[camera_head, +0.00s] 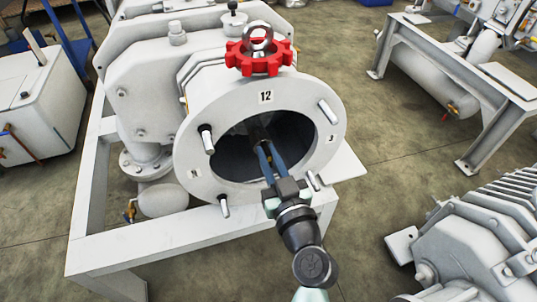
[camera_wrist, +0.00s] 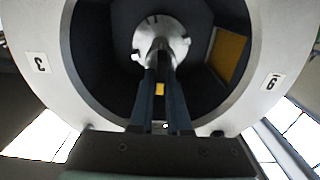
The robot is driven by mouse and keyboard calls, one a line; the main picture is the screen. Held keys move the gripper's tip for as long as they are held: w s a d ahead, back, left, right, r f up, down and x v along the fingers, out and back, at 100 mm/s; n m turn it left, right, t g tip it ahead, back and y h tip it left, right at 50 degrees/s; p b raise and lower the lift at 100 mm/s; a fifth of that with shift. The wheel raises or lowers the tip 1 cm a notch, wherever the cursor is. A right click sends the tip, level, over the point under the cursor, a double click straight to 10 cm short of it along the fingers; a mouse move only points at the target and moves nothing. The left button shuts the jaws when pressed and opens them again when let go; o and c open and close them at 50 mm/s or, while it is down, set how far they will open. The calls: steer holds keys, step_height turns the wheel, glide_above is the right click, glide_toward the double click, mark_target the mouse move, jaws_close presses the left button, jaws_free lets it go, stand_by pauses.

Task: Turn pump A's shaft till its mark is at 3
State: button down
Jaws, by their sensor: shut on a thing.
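Pump A (camera_head: 138,92) is the grey machine with a round flange (camera_head: 330,108), labelled 12 (camera_head: 265,97) at top and 3 (camera_head: 331,139) at right. My gripper (camera_head: 259,142) reaches into the flange's dark opening. In the wrist view, my gripper (camera_wrist: 158,66) is shut on the shaft (camera_wrist: 158,46), in front of a pale notched disc (camera_wrist: 143,34). The fingers hide much of the shaft.
Several studs, including one at upper right (camera_head: 328,111), stick out around the opening. A red lobed ring (camera_head: 259,60) sits above the flange. A white frame (camera_head: 150,241) bears the pump. Another grey machine (camera_head: 480,240) stands close at lower right. A yellow panel (camera_wrist: 228,53) lines the bore.

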stand_by(0.4)
steer(key=m, duration=0.4)
steer(key=shift+d+f, duration=0.1)
steer(key=shift+d, duration=0.05)
steer(key=m, duration=0.4)
steer(key=m+p, duration=0.1)
steer(key=m, duration=0.8)
steer(key=shift+w+d+f+m+p, duration=0.1)
steer(key=shift+d+f+m+p, duration=0.25)
steer(key=shift+f+m+p, duration=0.05)
steer(key=c, duration=0.9)
jaws_free()
